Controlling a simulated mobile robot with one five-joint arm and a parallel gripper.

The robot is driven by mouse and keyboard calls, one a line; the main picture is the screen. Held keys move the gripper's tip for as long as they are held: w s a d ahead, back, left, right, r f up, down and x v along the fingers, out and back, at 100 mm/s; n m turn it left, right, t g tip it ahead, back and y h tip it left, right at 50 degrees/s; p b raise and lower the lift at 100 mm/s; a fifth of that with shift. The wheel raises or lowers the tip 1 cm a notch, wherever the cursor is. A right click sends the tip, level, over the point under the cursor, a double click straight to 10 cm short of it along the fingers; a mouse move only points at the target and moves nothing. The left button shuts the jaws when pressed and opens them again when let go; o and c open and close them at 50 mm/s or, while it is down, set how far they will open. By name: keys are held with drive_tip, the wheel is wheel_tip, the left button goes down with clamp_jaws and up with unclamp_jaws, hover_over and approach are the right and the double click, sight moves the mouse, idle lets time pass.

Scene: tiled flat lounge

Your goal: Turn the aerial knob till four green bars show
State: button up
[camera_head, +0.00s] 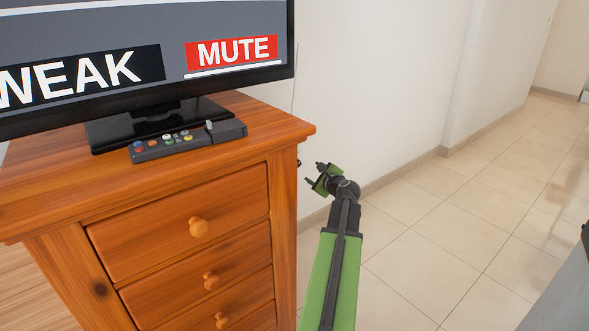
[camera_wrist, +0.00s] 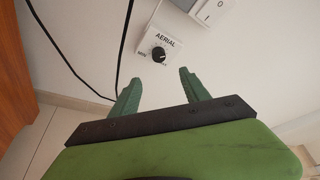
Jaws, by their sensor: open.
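The aerial knob (camera_wrist: 159,54) is a small round black knob on a white wall plate (camera_wrist: 172,45) marked AERIAL, with MIN at its left, in the wrist view. My gripper (camera_wrist: 157,82) is open and empty, its two green fingers pointing toward the wall just short of the knob, which shows beyond and between the fingertips. In the head view my gripper (camera_head: 322,177) is beside the right side of the cabinet; the knob cannot be made out there. The TV screen (camera_head: 150,40) shows WEAK and a red MUTE label; no green bars are in view.
A wooden drawer cabinet (camera_head: 180,225) carries the TV and a remote (camera_head: 180,146). A white switch (camera_wrist: 207,10) sits above the knob, and a black cable (camera_wrist: 122,50) hangs to its left. Tiled floor (camera_head: 440,230) is clear at the right.

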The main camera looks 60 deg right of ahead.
sight(299, 164)
drive_tip(key=b+x, duration=0.4)
drive_tip(key=x, duration=1.1)
drive_tip(key=shift+w+d+f, duration=0.15)
drive_tip(key=shift+w+d, duration=0.05)
drive_tip(key=shift+w, duration=0.1)
clamp_jaws()
